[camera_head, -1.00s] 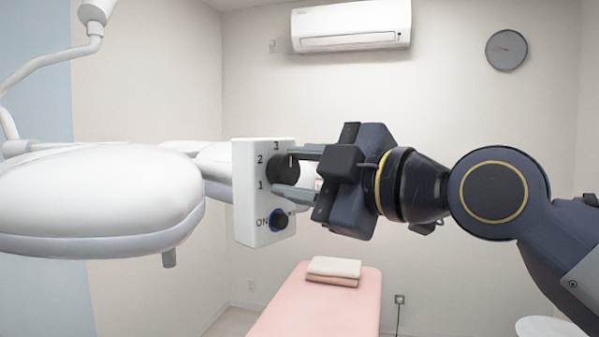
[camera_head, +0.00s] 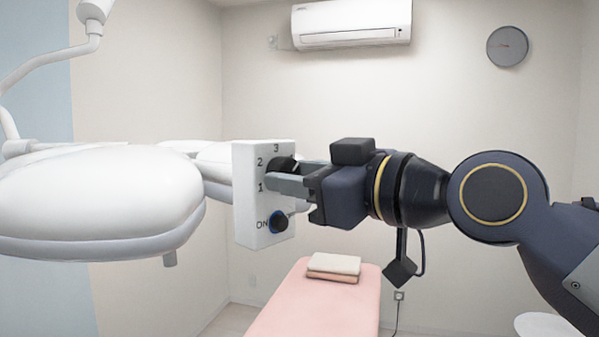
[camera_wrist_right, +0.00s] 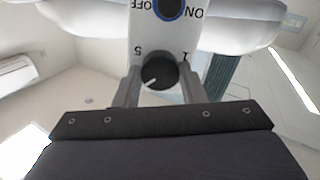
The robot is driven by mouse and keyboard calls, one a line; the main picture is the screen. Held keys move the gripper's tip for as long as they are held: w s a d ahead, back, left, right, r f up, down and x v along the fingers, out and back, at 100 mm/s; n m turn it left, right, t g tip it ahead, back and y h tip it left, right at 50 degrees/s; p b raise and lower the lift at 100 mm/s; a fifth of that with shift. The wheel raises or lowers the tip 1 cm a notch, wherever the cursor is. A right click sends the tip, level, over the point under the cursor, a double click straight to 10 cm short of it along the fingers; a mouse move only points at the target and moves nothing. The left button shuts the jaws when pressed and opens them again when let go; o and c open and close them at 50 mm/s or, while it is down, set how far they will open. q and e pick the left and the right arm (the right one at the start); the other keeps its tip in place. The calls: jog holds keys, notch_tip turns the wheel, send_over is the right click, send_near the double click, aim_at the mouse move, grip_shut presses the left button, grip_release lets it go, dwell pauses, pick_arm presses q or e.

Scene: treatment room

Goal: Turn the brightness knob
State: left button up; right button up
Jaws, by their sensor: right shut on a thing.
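The white control box (camera_head: 250,208) hangs on the lamp's right side in the head view, marked 1, 2, 3 and ON. Its black brightness knob (camera_head: 281,163) is on the upper part, partly hidden by my gripper. My right gripper (camera_head: 284,178) is shut on the knob, its fingers reaching in from the right. In the right wrist view the knob (camera_wrist_right: 159,72) sits between the two fingers, its white pointer line towards the lower left. The numbers 5 and 1 show upside down beside it. A blue-ringed ON/OFF switch (camera_head: 279,222) is below the knob. My left gripper is not in view.
The large white lamp head (camera_head: 95,200) fills the left, close to the box. A pink treatment bed (camera_head: 315,305) with folded towels (camera_head: 333,266) stands below. An air conditioner (camera_head: 352,24) and a clock (camera_head: 508,46) are on the wall. The space around my right forearm is clear.

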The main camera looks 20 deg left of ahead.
jog(key=shift+r+m, duration=0.1)
jog(key=shift+m, duration=1)
jog(key=o, duration=1)
jog(key=b+v, duration=0.3)
jog(key=v, duration=0.5)
jog(key=shift+b, duration=0.3)
